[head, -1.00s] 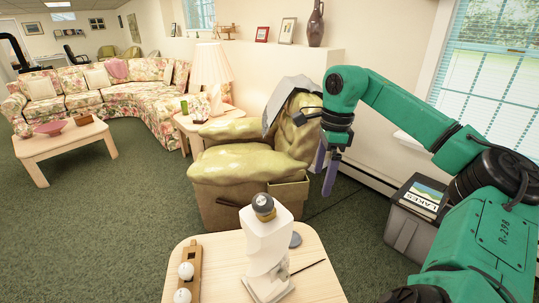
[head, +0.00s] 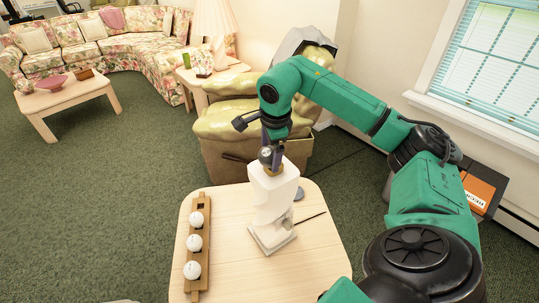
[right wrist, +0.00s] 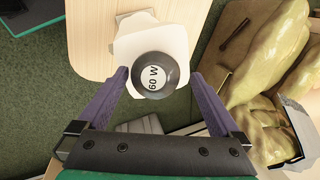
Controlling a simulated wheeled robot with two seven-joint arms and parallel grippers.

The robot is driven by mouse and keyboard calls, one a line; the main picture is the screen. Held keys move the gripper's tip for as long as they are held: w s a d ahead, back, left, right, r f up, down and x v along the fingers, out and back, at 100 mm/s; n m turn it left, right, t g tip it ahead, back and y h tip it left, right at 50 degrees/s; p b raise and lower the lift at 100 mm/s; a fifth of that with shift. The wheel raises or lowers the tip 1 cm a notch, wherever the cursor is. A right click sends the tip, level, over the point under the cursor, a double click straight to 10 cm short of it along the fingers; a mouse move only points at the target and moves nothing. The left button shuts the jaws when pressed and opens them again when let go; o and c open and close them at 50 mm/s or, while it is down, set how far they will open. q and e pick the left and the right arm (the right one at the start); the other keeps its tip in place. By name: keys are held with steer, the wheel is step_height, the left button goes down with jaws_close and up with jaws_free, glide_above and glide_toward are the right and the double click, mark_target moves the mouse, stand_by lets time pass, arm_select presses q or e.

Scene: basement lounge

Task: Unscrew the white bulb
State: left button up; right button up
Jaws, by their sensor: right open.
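A white block-shaped lamp stand (head: 273,200) stands upright on the small light wood table. A round bulb (head: 265,156) sits in a brass socket on its top. In the right wrist view this bulb (right wrist: 154,76) looks dark grey, with a white label reading 60 W. Three white bulbs, one of them here (head: 194,243), sit in a wooden rack at the table's left. My right gripper (right wrist: 159,75) is open above the lamp. Its purple fingers are on either side of the bulb, with a visible gap on both sides. My left gripper is not in view.
A green-yellow armchair (head: 225,122) stands close behind the table. Green carpet lies open to the left.

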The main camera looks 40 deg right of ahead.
steer(key=shift+x, duration=1.5)
steer(key=shift+r, duration=0.15)
steer(key=c, duration=1.1)
steer(key=d+y, duration=0.1)
steer(key=g+y, duration=0.1)
steer(key=y, duration=0.1)
steer(key=d+y, duration=0.1)
steer(key=shift+w+d+r+n+y, duration=0.2)
steer(key=shift+w+d+n+y, duration=0.1)
steer(key=shift+w+y, duration=0.1)
steer(key=shift+c, duration=0.3)
steer(key=shift+r+n+g, duration=0.1)
steer(key=shift+n+g, duration=0.4)
steer(key=shift+n, duration=0.5)
steer(key=n+g, duration=0.1)
steer(key=n, duration=0.2)
